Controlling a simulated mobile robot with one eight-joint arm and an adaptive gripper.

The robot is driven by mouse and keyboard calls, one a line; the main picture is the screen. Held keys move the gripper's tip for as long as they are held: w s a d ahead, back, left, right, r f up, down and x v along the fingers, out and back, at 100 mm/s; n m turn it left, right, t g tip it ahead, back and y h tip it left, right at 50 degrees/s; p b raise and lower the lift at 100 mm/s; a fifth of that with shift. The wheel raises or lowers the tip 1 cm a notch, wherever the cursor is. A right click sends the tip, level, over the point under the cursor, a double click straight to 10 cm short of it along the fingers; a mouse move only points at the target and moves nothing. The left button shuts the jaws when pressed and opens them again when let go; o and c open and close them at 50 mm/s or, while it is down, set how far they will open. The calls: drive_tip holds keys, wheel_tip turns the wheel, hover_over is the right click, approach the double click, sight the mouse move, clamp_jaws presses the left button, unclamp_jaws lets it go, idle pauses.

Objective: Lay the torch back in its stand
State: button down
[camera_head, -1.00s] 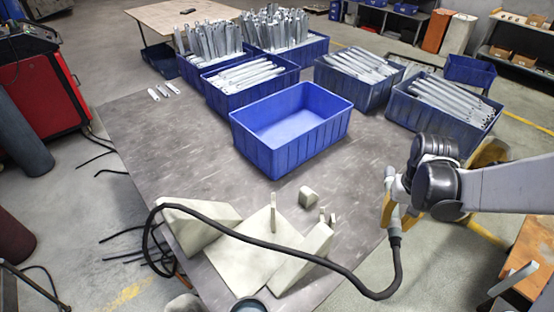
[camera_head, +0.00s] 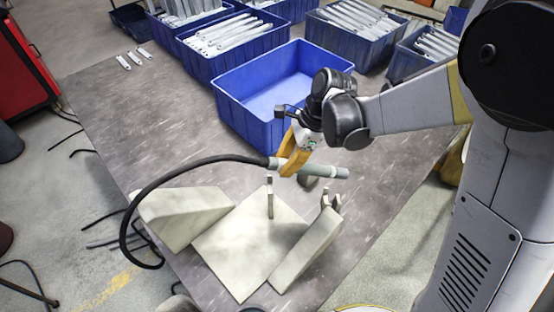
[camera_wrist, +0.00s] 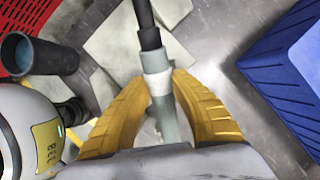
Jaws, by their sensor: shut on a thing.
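The torch (camera_head: 328,172) is a grey-green tube with a black cable at its left end. My gripper (camera_head: 287,163) is shut on it near the cable end and holds it roughly level above the table. In the wrist view the torch (camera_wrist: 157,83) lies between my yellow fingers (camera_wrist: 160,90). The stand looks to be the upright metal post (camera_head: 270,197) and the small forked post (camera_head: 331,201), beside a pale plate (camera_head: 240,245) and pale blocks. The torch is above and behind these posts, apart from them as far as I can tell.
An empty blue bin (camera_head: 235,110) stands just behind my gripper; its wall fills the right of the wrist view (camera_wrist: 290,80). Pale wedge blocks (camera_head: 180,215) flank the plate. The cable loops over the left block. Several bins of brackets (camera_head: 205,68) stand behind.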

drive_tip(key=shift+s+a+m+t+y, duration=0.15)
drive_tip(key=shift+a+m, duration=0.15)
drive_tip(key=shift+a, duration=0.15)
drive_tip(key=shift+s+a+m+t+y, duration=0.15)
drive_tip(key=shift+a+m, duration=0.15)
drive_tip(key=shift+a, duration=0.15)
drive_tip(key=shift+f, duration=0.1)
wheel_tip(320, 180, down, 9)
drive_tip(key=b, duration=0.7)
drive_tip(key=shift+s+d, duration=0.1)
drive_tip(key=c, duration=1.1)
unclamp_jaws()
drive_tip(key=shift+o, duration=0.2)
